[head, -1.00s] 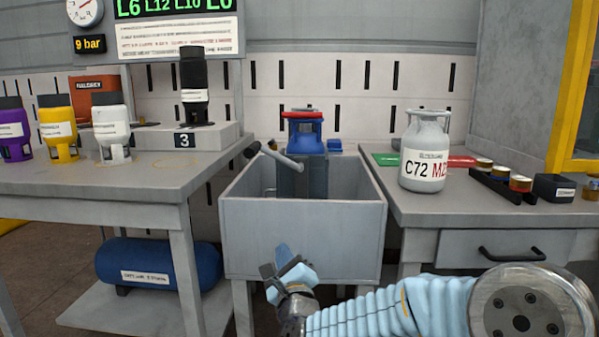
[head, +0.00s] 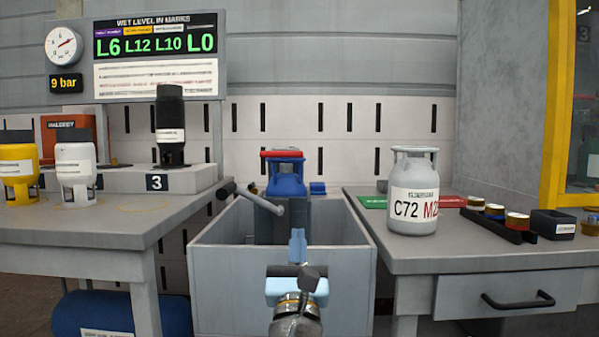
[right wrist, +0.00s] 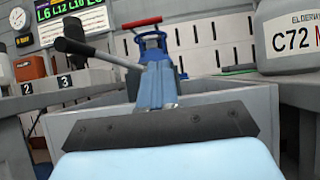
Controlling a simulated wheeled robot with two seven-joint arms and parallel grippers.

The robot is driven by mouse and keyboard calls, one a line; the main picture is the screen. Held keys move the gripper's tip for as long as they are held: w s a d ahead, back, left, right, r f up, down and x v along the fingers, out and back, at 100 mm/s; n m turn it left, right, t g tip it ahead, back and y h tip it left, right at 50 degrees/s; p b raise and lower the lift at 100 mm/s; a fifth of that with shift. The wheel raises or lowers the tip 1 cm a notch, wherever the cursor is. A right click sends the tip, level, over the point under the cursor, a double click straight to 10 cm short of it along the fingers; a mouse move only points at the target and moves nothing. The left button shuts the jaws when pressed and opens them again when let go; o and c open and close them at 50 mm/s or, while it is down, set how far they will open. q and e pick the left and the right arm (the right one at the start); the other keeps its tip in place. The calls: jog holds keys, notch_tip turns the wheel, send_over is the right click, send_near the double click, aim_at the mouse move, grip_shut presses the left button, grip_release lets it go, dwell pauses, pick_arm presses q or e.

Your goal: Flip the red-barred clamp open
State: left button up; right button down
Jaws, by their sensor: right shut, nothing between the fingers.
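The clamp's red bar (head: 281,153) lies flat across the top of a blue cylinder (head: 287,180), which stands in a grey open tank (head: 280,280). In the right wrist view the red bar (right wrist: 142,23) shows above and beyond my fingers. My right gripper (head: 298,238) is shut and empty, in front of the tank's near wall and pointing toward the cylinder. It also shows in the right wrist view (right wrist: 157,72), where it hides the lower part of the cylinder. My left gripper is out of view.
A grey lever (head: 262,200) with a black grip angles over the tank's left side. A left bench (head: 110,240) carries several small cylinders. A right bench (head: 500,258) holds a grey cylinder labelled C72 (head: 408,208) and a black rack (head: 490,225).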

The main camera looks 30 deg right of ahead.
pick_arm(q)
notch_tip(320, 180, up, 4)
jog(key=p, duration=0.4)
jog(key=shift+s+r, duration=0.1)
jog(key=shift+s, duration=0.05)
pick_arm(e)
send_near(284, 152)
jog(key=w+d+r, duration=0.1)
jog(key=w+d, duration=0.2)
jog(key=d, duration=0.3)
jog(key=shift+w+d+r, duration=0.2)
jog(key=shift+r, duration=0.15)
